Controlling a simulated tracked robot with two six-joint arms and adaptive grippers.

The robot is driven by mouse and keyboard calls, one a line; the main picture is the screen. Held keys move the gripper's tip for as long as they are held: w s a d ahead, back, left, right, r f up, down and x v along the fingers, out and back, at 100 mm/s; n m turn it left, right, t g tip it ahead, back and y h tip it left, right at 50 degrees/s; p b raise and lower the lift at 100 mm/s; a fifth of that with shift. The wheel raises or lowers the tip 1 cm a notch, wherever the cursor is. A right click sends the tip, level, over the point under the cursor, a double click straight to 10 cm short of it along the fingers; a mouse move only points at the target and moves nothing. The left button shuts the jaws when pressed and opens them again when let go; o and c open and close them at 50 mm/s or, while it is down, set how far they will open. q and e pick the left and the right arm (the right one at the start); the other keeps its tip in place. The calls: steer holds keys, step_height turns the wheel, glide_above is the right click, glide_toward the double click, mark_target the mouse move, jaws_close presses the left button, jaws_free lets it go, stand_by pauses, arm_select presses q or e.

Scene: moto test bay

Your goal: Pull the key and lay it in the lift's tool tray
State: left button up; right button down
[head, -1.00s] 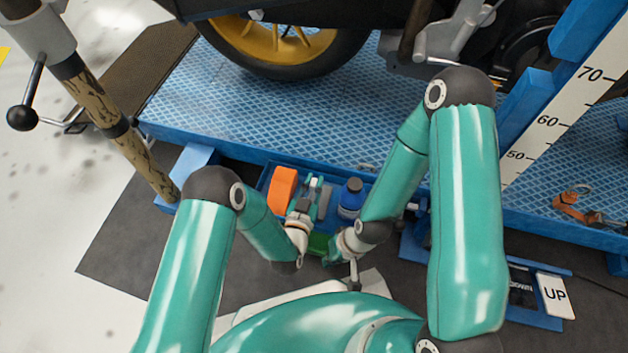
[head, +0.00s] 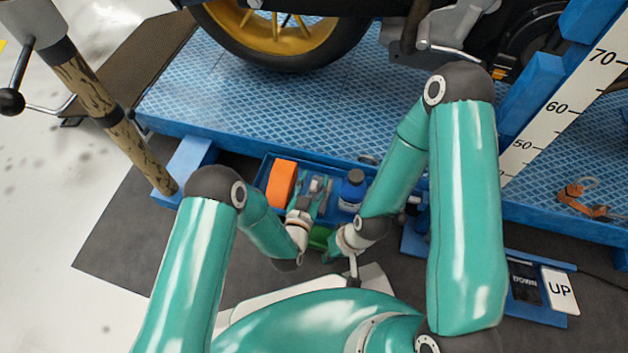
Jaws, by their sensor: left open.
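My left gripper (head: 314,186) is open, over the blue tool tray (head: 266,172) at the lift's near edge. Its fingers point away from me, between an orange box and a blue bottle. A small grey item (head: 318,184) shows by the fingertips; I cannot tell whether it lies in the tray or what it is. I cannot make out the key anywhere. My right gripper (head: 332,257) is lower, nearer to me, beside the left wrist and short of the tray. It is small and partly hidden, and its jaw opening cannot be read.
The orange box (head: 281,184) and blue bottle (head: 352,188) are in the tray. A green item (head: 320,238) shows between my wrists. The blue lift platform (head: 240,110) carries a motorcycle wheel (head: 285,62). A pole (head: 110,115) stands left, a ruler (head: 550,115) right, an UP panel (head: 560,291) lower right.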

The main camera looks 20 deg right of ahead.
arm_select(q)
steer(key=v, duration=1.2)
steer(key=shift+f, duration=0.1)
